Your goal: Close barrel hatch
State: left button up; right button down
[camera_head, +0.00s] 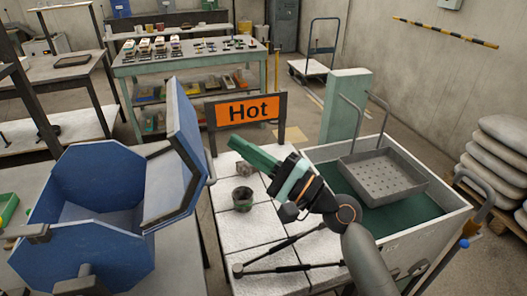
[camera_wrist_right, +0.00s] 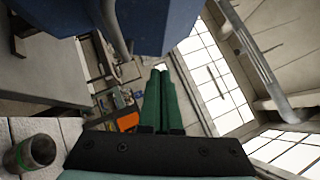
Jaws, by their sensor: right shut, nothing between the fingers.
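The blue octagonal barrel (camera_head: 105,265) stands at the left in the head view, its mouth open and part of its inside showing. Its blue hatch (camera_head: 180,150) is swung up, nearly upright, on the barrel's right side. My right gripper (camera_head: 232,142) is shut and empty, its green fingers pointing left towards the hatch, above the white tiled table and apart from the hatch in the head view. In the right wrist view the shut fingers (camera_wrist_right: 161,75) point at the underside of a large blue surface, likely the hatch (camera_wrist_right: 160,22). My left gripper is not in view.
An orange "Hot" sign (camera_head: 245,110) stands close behind my right gripper. A small dark pot (camera_head: 242,198) and tongs-like rods (camera_head: 290,245) are on the white tiles. A tank (camera_head: 400,240) with a perforated basket (camera_head: 383,180) is at right.

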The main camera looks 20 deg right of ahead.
aim_at(189, 156)
jog(key=shift+w+a+r+p, duration=0.2)
jog(key=shift+a+r+p, duration=0.15)
jog(key=shift+a, duration=0.45)
jog(key=shift+w+a+r+p, duration=0.2)
jog(key=shift+a+r+p, duration=0.2)
jog(key=shift+a, duration=0.35)
jog(key=shift+w+a+r+p, duration=0.2)
jog(key=shift+a+r+p, duration=0.15)
jog(key=shift+a, duration=0.45)
jog(key=shift+w+r, duration=0.15)
